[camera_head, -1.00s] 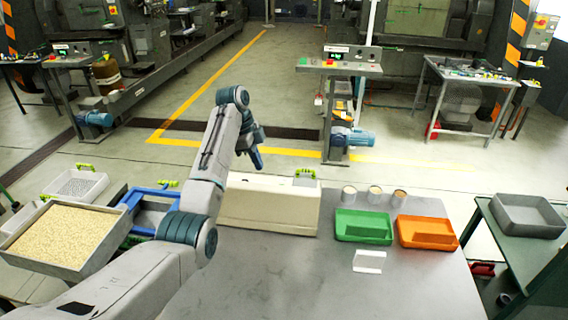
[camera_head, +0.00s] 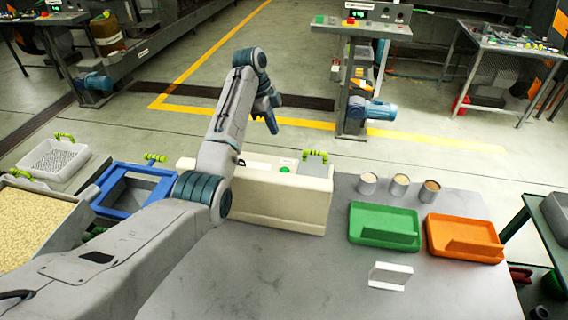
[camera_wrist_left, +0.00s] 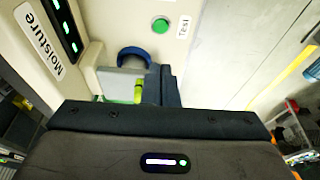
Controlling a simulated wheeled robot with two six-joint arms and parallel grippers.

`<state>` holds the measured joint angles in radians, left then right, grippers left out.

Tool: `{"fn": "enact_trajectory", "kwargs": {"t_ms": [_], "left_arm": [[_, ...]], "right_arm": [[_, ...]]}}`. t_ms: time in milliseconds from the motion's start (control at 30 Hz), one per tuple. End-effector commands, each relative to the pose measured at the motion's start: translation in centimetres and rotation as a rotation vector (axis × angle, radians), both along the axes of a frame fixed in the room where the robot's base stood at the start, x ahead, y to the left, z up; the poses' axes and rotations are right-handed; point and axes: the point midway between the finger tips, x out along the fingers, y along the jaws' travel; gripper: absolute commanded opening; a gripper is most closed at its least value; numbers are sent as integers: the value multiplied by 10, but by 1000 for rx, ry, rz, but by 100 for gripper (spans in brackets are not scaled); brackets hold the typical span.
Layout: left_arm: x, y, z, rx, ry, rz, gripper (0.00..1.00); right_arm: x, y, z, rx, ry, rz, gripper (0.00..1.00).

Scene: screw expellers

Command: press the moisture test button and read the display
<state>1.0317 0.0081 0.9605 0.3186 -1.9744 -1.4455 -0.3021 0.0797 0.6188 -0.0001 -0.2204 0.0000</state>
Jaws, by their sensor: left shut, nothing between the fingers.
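The moisture tester is a cream box (camera_head: 270,205) at the back edge of the grey table, partly hidden by my left arm. A round green button (camera_head: 284,169) is on its top. In the left wrist view the green button (camera_wrist_left: 160,26) has a label reading TEST beside it. A dark display (camera_wrist_left: 64,24) with green lit characters, too cut off to read, lies left, by a "Moisture" label (camera_wrist_left: 38,40). My left gripper (camera_head: 272,120) is shut and empty, above the box and apart from the button. My right gripper is not in view.
A green tray (camera_head: 384,226), an orange tray (camera_head: 464,238) and three small sample cups stand right of the tester. A white folded card (camera_head: 390,276) is in front. A blue frame (camera_head: 130,190) and a grain tray (camera_head: 32,229) are left. The table's front middle is clear.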

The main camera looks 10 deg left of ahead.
Motion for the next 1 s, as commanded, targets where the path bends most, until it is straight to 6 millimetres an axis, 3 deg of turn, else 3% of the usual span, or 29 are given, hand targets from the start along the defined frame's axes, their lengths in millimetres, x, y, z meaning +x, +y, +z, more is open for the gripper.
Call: {"fn": "enact_trajectory", "kwargs": {"t_ms": [400, 567, 1000], "left_arm": [[0, 0, -2, 0, 0, 0, 0], [0, -4, -13, 0, 3, -1, 0], [-1, -29, -98, -1, 5, 0, 0]], "right_arm": [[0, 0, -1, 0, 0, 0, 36], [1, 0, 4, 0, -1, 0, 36], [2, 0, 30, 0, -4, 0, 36]]}}
